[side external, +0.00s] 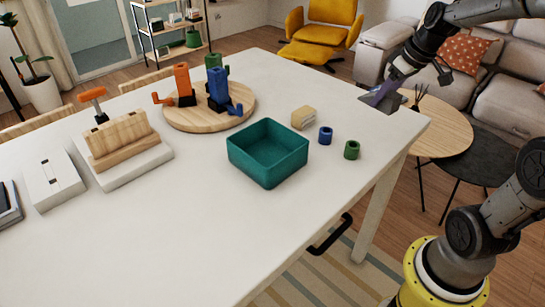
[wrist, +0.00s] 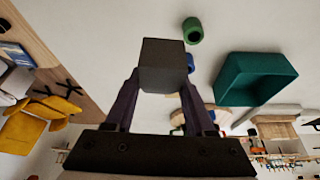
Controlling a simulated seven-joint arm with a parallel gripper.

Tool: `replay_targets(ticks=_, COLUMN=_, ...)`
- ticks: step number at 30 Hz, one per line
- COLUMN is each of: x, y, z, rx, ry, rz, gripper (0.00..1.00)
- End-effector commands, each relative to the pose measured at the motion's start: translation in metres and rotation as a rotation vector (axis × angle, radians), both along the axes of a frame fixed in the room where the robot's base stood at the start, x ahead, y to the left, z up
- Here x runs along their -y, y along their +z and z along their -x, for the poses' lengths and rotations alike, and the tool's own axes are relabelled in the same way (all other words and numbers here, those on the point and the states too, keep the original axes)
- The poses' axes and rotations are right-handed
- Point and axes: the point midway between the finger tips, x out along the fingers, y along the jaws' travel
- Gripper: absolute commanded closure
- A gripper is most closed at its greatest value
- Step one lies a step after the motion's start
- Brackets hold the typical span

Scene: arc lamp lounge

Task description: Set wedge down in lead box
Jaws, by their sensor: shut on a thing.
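My gripper (side external: 383,97) is shut on a dark grey block (wrist: 163,65), which I take to be the wedge. The wrist view shows its square face between the two dark purple fingers. The gripper is raised near the far right corner of the table, apart from the box. In the side view the block is too small and dark to make out clearly. A teal open box (side external: 267,153), the only open box in view and so taken as the lead box, stands on the table left of my gripper. It also shows in the wrist view (wrist: 254,78).
A beige block (side external: 303,118), a blue ring (side external: 325,136) and a green ring (side external: 352,150) stand right of the box. A round wooden board (side external: 236,112) with colored pieces lies behind it. A wooden rack (side external: 124,142) stands left. The table's front is clear.

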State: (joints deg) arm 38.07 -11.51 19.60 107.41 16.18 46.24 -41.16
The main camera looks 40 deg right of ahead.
Motion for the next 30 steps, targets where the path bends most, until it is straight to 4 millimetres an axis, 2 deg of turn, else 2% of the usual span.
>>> replay_targets(ticks=1, x=-0.005, y=0.0, z=-0.015, rx=-0.001, ry=0.018, rz=0.0, gripper=1.0)
replay_targets(ticks=5, x=-0.025, y=-0.003, z=-0.051, rx=-0.001, ry=0.065, rz=0.0, gripper=1.0)
replay_targets(ticks=8, x=-0.051, y=-0.008, z=-0.083, rx=-0.002, ry=0.124, rz=-0.002, gripper=1.0)
replay_targets(ticks=12, x=-0.103, y=-0.02, z=-0.124, rx=-0.002, ry=0.236, rz=-0.001, gripper=1.0)
replay_targets(ticks=15, x=-0.142, y=-0.029, z=-0.143, rx=-0.001, ry=0.321, rz=0.0, gripper=1.0)
replay_targets(ticks=18, x=-0.176, y=-0.039, z=-0.153, rx=-0.002, ry=0.399, rz=-0.002, gripper=1.0)
replay_targets(ticks=21, x=-0.201, y=-0.047, z=-0.156, rx=0.0, ry=0.454, rz=-0.001, gripper=1.0)
replay_targets(ticks=25, x=-0.218, y=-0.054, z=-0.155, rx=0.001, ry=0.492, rz=-0.001, gripper=1.0)
replay_targets(ticks=30, x=-0.224, y=-0.077, z=-0.154, rx=-0.004, ry=0.503, rz=-0.002, gripper=1.0)
